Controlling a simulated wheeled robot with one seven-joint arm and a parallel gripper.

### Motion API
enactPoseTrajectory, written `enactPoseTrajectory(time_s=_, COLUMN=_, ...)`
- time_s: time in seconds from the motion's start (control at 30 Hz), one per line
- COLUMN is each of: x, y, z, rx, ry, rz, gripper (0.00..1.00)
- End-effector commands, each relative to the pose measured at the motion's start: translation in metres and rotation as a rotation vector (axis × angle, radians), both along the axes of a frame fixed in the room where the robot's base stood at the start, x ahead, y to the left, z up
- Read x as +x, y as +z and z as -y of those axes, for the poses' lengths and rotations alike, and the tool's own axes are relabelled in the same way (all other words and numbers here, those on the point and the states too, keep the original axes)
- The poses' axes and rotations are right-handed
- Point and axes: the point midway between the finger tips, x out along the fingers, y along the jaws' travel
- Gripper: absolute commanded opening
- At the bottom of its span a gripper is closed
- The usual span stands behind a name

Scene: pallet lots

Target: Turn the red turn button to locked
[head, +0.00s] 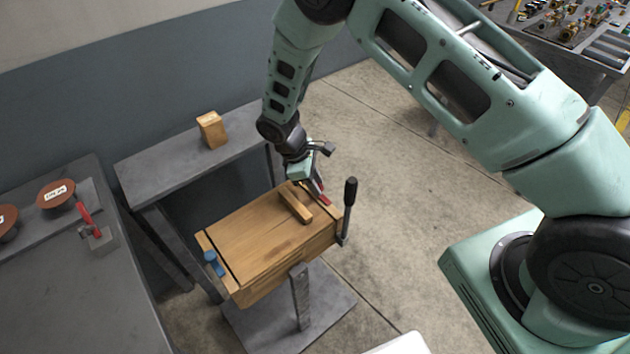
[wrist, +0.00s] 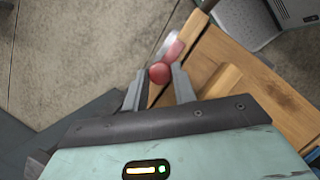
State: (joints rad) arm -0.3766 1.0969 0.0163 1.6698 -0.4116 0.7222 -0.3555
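A wooden box with a lid (head: 265,235) stands on a grey pedestal. The red turn button (head: 322,196) is at its right end, partly hidden by my gripper in the head view. In the wrist view its round red knob (wrist: 160,73) lies between my fingertips, with a paler red bar behind it along the box edge. My gripper (wrist: 158,80) is open, one finger on each side of the knob, with small gaps showing. In the head view my gripper (head: 317,186) is right at the button. A blue turn button (head: 212,262) is at the box's left end.
A raised wooden bar (head: 295,204) lies on the lid near the button. A black-handled lever (head: 350,192) stands upright at the box's right corner. A grey bench (head: 170,165) with a wooden block (head: 212,129) is behind. Open floor lies to the right.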

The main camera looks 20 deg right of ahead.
Motion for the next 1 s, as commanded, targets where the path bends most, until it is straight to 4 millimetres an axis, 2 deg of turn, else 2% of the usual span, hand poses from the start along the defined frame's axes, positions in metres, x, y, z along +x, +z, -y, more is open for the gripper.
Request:
enactPoseTrajectory(time_s=0.27, x=0.0004, y=0.0001, z=0.0, rx=0.0, ry=-0.017, rz=0.001, gripper=0.04)
enactPoseTrajectory(time_s=0.47, x=0.0012, y=-0.0006, z=0.0003, rx=0.001, ry=-0.095, rz=0.001, gripper=0.04)
enactPoseTrajectory(time_s=1.0, x=0.0048, y=-0.0001, z=0.0032, rx=0.002, ry=-0.568, rz=0.003, gripper=0.04)
